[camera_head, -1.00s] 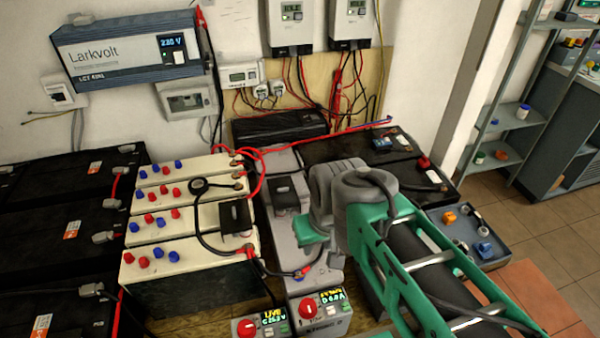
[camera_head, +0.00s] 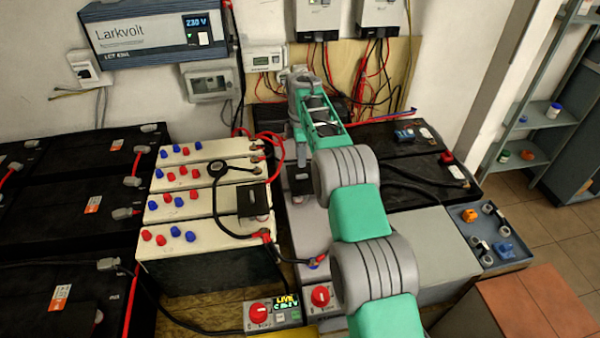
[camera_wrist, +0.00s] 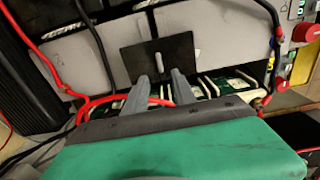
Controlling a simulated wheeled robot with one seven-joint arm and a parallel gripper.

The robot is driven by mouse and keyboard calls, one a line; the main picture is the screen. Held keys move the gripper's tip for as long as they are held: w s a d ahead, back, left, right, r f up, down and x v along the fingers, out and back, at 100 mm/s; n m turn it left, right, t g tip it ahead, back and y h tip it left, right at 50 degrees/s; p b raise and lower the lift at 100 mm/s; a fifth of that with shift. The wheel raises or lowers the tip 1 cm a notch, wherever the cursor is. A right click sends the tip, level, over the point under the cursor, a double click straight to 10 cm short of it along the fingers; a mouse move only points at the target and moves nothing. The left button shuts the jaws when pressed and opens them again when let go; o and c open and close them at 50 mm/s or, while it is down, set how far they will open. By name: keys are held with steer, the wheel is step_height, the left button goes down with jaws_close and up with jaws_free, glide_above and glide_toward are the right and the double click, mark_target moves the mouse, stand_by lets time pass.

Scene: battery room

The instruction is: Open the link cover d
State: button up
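In the wrist view a flat black cover plate (camera_wrist: 157,58) with a small raised tab lies on a grey unit. I cannot read a letter on it. My gripper (camera_wrist: 160,77) is in the foreground, its two grey fingers apart and pointing at the plate, with the tab between their tips in the picture. Whether they touch it cannot be told. In the head view a black cover (camera_head: 300,180) on the grey unit (camera_head: 308,235) shows beside my arm, and another black cover (camera_head: 253,200) sits on the cream batteries.
Cream batteries (camera_head: 185,247) with red and blue caps stand left of my arm. Red and black cables (camera_head: 270,145) loop close by. Small control boxes with red knobs (camera_head: 259,313) stand in front. A black battery (camera_head: 400,165) and a blue-grey tray (camera_head: 470,235) are at right.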

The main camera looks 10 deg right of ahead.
mark_target(301, 174)
step_height(301, 174, down, 8)
steer(key=shift+r+p, duration=0.25)
steer(key=shift+p, duration=0.05)
steer(key=shift+c, duration=0.2)
jaws_close()
stand_by(1.1)
